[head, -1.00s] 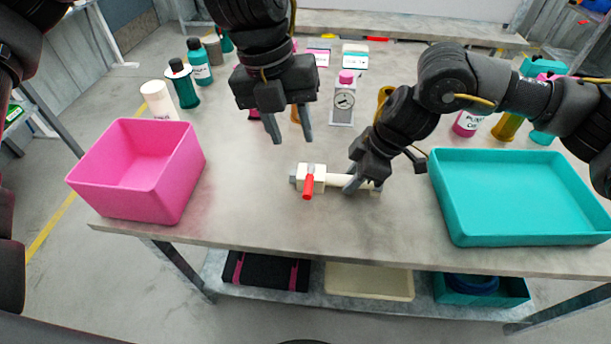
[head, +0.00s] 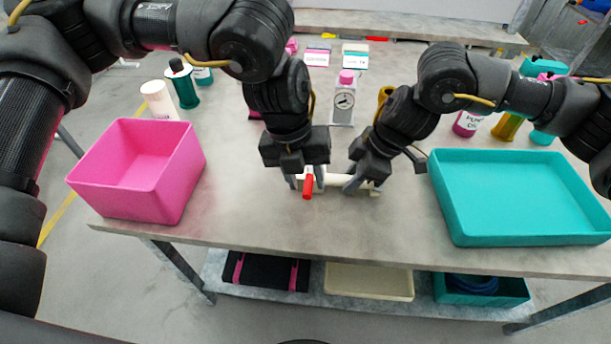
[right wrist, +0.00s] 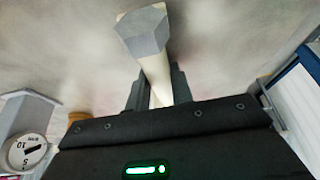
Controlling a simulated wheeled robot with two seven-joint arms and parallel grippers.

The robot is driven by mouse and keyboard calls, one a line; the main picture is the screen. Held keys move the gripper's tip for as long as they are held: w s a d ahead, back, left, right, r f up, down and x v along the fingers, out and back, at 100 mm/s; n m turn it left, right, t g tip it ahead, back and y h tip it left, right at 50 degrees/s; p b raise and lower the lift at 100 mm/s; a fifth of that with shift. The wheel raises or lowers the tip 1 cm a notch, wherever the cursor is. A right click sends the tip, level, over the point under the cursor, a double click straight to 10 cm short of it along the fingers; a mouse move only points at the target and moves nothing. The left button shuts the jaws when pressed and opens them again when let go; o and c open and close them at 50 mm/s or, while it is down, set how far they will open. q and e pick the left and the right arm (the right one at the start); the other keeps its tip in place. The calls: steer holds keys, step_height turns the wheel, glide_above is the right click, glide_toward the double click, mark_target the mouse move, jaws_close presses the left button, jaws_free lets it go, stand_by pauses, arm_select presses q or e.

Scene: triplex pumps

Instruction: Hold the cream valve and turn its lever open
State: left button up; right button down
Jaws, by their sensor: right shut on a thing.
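The cream valve (head: 337,185) lies on the grey table near the front middle, its red lever (head: 308,187) pointing toward the front edge. My right gripper (head: 354,184) is shut on the valve's cream pipe, to the right of the lever. The right wrist view shows the pipe (right wrist: 155,80) between the two fingers, with a grey hexagonal end (right wrist: 145,32) beyond. My left gripper (head: 305,182) is low over the valve's body, its fingers spread on either side of the lever. It hides much of the body, and I cannot tell if the fingers touch it.
A pink bin (head: 140,172) stands at the left and a teal tray (head: 520,197) at the right. Bottles (head: 183,84) and a dial gauge (head: 344,100) stand at the back. The table in front of the valve is clear.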

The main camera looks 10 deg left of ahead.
arm_select(q)
steer(key=shift+f, duration=0.2)
jaws_close()
